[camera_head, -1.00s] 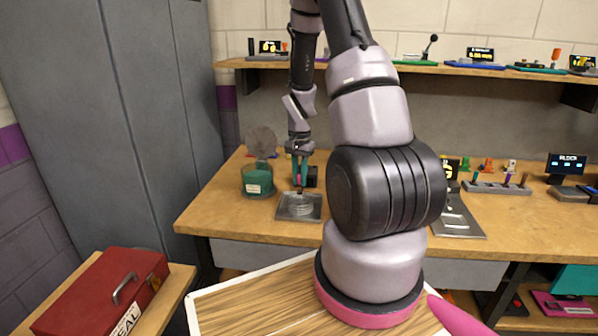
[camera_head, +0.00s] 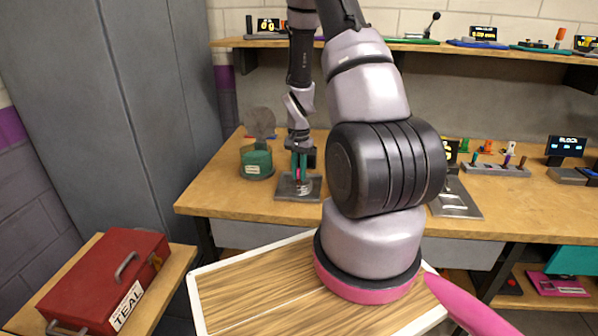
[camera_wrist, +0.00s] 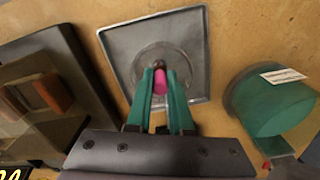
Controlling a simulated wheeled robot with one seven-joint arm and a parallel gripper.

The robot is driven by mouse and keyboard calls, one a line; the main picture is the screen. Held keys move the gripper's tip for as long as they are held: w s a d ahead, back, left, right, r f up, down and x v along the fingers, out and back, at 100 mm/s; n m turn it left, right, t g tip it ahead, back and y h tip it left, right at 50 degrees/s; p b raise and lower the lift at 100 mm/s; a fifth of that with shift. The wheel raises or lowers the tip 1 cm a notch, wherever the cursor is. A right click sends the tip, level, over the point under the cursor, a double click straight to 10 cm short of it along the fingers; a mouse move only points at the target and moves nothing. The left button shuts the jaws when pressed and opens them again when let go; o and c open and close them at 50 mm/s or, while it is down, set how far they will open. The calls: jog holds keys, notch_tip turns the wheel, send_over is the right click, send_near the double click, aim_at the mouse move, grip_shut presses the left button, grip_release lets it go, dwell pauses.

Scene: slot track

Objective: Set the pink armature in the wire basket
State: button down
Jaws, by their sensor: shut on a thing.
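The pink armature (camera_wrist: 159,82) is clamped between the teal fingers of my gripper (camera_wrist: 162,76), roughly upright. My gripper also shows in the head view (camera_head: 299,178), pointing down over a grey metal plate (camera_head: 284,193). The wire basket (camera_head: 304,190) looks like a small round grey thing in the middle of that plate. In the wrist view it shows as a dim ring (camera_wrist: 140,63) around the fingertips. The armature's lower end is at the basket, but I cannot tell whether it touches or is inside. The fingers hide part of the basket.
A teal canister with a white label (camera_head: 256,160) stands left of the plate and close to it. A dark device (camera_wrist: 45,95) lies on the other side. A metal plate (camera_head: 455,203) and a peg rack (camera_head: 495,169) are farther right. The bench front (camera_head: 225,202) is clear.

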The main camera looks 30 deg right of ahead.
jog(key=shift+f, duration=0.15)
dwell(0.4)
jog(key=c, duration=0.7)
grip_release()
notch_tip(320, 180, up, 11)
jog(key=shift+f, duration=0.1)
jog(key=s+a+r+n+t, duration=0.1)
jog(key=s+a+r+t, duration=0.15)
jog(key=r, duration=0.75)
jog(key=s+a+r+n+t, duration=0.1)
jog(key=s+a+r+n, duration=0.2)
jog(key=r, duration=0.6)
jog(key=s+a+r+t, duration=0.1)
jog(key=s+a+r, duration=0.1)
jog(key=s+r, duration=0.2)
jog(key=s+a+r+n+t+y, duration=0.1)
jog(key=s+a+r, duration=0.2)
jog(key=s+r, duration=0.1)
jog(key=s+a+r+n+t+y, duration=0.1)
jog(key=s+a+r, duration=0.2)
jog(key=s, duration=0.3)
jog(key=shift+s+r+t, duration=0.1)
jog(key=shift+r+t, duration=0.25)
jog(key=shift+r, duration=0.05)
